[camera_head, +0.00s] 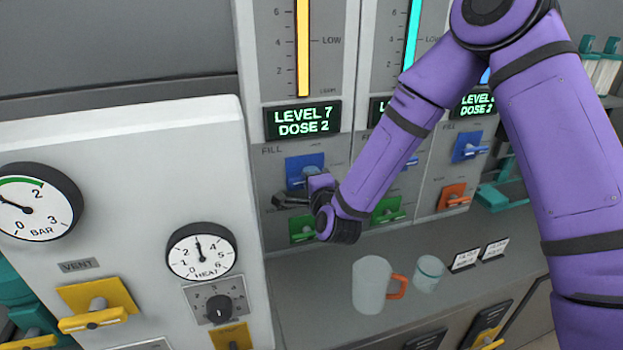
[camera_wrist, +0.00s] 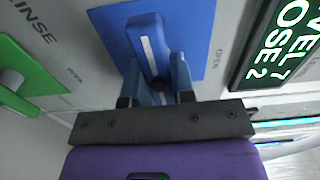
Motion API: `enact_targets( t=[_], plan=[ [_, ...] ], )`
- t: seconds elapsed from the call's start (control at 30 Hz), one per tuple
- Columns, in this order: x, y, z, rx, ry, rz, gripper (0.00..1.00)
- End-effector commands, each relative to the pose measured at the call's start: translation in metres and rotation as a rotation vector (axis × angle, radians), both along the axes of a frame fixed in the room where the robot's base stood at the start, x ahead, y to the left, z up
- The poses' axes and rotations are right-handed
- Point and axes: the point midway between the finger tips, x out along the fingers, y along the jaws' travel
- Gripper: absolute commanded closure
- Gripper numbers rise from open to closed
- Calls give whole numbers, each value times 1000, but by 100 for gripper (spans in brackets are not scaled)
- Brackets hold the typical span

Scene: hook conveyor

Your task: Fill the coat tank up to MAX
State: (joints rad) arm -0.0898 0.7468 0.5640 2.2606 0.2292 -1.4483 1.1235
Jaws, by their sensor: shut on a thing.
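A blue valve lever (camera_wrist: 150,45) sits on a blue plate (camera_wrist: 200,28); OPEN is printed beside the plate in the wrist view. In the head view this blue plate (camera_head: 304,163) is under FILL on the leftmost tank panel. My gripper (camera_wrist: 155,92) is shut on the lever; in the head view my gripper (camera_head: 305,192) partly covers it. The panel's display (camera_head: 302,121) reads LEVEL 7 DOSE 2. Its orange gauge column (camera_head: 303,45) runs past the top of the picture, so its top and MAX are not visible. I cannot read which tank is the coat tank.
A green RINSE valve (camera_wrist: 25,90) lies beside the blue one. Two more panels with blue, green and orange valves (camera_head: 454,196) stand to the right. A clear mug (camera_head: 371,287) and a glass beaker (camera_head: 428,273) stand on the shelf. A gauge cabinet (camera_head: 130,160) projects at left.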

Motion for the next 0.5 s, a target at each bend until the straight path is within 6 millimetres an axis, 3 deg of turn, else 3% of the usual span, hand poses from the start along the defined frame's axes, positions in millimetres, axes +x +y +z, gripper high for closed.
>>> enact_targets(
  t=[0.03,0.07,0.17,0.5],
  plan=[
    [-1,0,-1,-2,4,2,100],
    [-1,0,-1,-2,4,2,74],
    [-1,0,-1,-2,3,2,51],
    [-3,-1,0,-2,2,1,51]
  ],
)
